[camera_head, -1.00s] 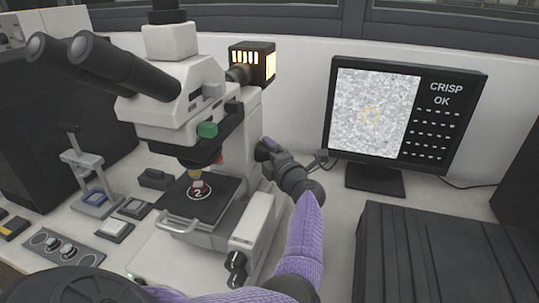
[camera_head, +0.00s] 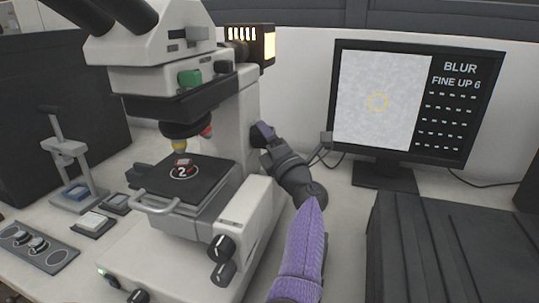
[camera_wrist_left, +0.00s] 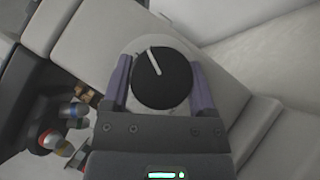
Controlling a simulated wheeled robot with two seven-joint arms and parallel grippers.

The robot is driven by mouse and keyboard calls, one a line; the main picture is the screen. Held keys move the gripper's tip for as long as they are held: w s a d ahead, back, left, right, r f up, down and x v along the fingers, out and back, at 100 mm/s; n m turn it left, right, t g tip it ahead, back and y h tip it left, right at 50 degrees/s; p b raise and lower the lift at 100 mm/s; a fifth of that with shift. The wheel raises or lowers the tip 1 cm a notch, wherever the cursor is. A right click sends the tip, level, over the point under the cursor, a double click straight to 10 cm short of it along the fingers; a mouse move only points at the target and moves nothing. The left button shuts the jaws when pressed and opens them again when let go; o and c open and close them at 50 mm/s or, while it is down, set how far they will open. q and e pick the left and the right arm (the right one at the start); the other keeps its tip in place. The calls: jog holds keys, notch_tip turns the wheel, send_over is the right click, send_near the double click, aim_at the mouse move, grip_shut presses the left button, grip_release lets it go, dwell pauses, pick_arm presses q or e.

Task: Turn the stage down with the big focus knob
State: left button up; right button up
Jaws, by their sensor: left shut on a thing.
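The microscope (camera_head: 150,80) stands left of centre. Its black stage (camera_head: 215,172) carries a round sample marked 2 (camera_head: 184,171), just below the objective with the yellow band (camera_head: 180,148). My left gripper (camera_head: 262,134) is at the far right side of the microscope body, where the big focus knob is hidden in the head view. In the left wrist view, the big focus knob (camera_wrist_left: 161,80) is round and black with a white line tilted up-left. The purple fingers of my left gripper (camera_wrist_left: 160,86) are shut on its two sides. My right gripper is out of view.
The monitor (camera_head: 481,120) reads BLUR and FINE UP 6, with a pale, featureless picture. A dark ribbed case (camera_head: 455,235) fills the lower right.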

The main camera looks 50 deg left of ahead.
pick_arm(q)
jog(key=shift+f, duration=0.15)
jog(key=o, duration=0.9)
jog(key=shift+o, duration=1.2)
jog(key=shift+d, duration=0.15)
jog(key=shift+p+v, duration=0.65)
jog(key=shift+v, duration=4.2)
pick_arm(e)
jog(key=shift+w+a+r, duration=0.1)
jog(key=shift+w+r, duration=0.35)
